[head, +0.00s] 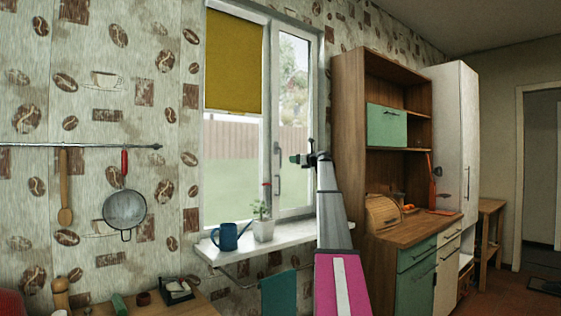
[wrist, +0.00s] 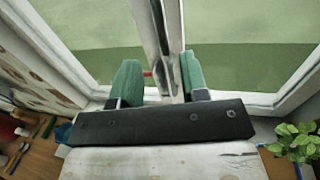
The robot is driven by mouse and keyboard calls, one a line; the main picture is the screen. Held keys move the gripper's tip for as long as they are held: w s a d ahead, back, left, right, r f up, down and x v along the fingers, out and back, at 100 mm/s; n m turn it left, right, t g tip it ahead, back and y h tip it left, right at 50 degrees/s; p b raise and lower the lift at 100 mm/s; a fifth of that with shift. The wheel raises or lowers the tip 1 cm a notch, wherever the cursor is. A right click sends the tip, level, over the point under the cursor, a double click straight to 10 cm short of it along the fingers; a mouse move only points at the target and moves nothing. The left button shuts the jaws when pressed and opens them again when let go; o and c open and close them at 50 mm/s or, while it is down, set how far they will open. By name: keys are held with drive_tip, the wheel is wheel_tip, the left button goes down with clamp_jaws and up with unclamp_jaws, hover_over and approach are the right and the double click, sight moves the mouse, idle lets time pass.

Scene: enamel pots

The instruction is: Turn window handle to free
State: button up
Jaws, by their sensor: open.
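My gripper (head: 296,159) is in front of the right sash, right of and slightly above the handle. In the wrist view, my gripper (wrist: 157,78) has its two green fingers apart, with the white window post (wrist: 172,22) behind the gap. A grey strip near the right finger may be the handle; contact cannot be told.
A yellow blind (head: 234,62) covers the upper left pane. A wooden cabinet (head: 350,130) stands close on the right.

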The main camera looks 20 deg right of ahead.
sight(281, 159)
drive_tip(key=x, duration=1)
drive_tip(key=shift+w+a, duration=0.1)
drive_tip(key=shift+w, duration=0.25)
drive_tip(key=shift+c, duration=0.3)
clamp_jaws()
